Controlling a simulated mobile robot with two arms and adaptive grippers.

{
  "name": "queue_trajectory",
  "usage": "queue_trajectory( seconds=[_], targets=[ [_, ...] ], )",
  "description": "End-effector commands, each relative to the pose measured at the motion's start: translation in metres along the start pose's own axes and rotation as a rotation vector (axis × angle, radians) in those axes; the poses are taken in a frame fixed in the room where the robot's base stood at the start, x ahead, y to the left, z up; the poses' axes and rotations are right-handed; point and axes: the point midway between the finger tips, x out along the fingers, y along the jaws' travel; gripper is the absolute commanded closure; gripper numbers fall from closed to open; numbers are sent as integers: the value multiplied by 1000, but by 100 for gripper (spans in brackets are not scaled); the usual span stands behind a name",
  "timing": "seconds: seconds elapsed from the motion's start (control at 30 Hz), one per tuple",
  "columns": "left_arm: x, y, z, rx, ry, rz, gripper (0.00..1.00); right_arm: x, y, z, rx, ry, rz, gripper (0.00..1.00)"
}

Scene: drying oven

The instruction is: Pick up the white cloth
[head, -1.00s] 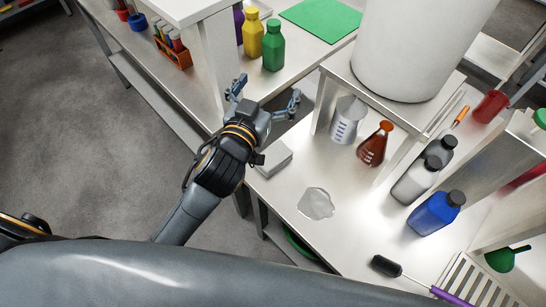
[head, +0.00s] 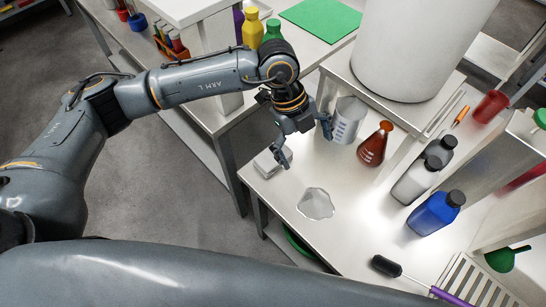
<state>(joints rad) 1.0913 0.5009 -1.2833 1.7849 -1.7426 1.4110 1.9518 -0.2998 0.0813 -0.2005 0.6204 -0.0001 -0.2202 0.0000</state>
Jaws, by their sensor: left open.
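The white cloth (head: 265,166) looks like a folded flat block near the left edge of the white bench. My left gripper (head: 306,147) points down above the bench, just right of the cloth, with its fingers spread and nothing between them. One finger overlaps the cloth's right side in the picture and hides part of it; I cannot tell whether it touches. My right gripper is not in view.
A clear puddle (head: 316,203) lies in front of the cloth. A blue bottle (head: 436,213) and other bottles stand farther right. A raised shelf holds a large white cylinder (head: 415,45).

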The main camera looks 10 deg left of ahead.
Motion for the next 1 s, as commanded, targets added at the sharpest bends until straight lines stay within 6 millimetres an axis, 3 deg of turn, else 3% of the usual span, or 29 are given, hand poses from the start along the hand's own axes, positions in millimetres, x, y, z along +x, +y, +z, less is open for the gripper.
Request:
queue_trajectory(
  seconds=[0.03, 0.1, 0.2, 0.37, 0.7, 1.0],
  targets=[
    [-10, 7, 27, -44, -101, 45, 0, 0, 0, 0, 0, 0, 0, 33],
    [-21, 16, 55, -102, -212, 96, 0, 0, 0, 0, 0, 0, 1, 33],
    [-32, 25, 78, -156, -307, 136, 0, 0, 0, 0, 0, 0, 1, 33],
    [-24, 32, 90, -178, -339, 154, 0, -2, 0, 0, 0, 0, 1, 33],
    [35, 42, 108, -175, -335, 152, 0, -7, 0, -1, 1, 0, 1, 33],
    [58, 46, 117, -173, -334, 152, 0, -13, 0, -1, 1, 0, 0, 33]
  ],
)
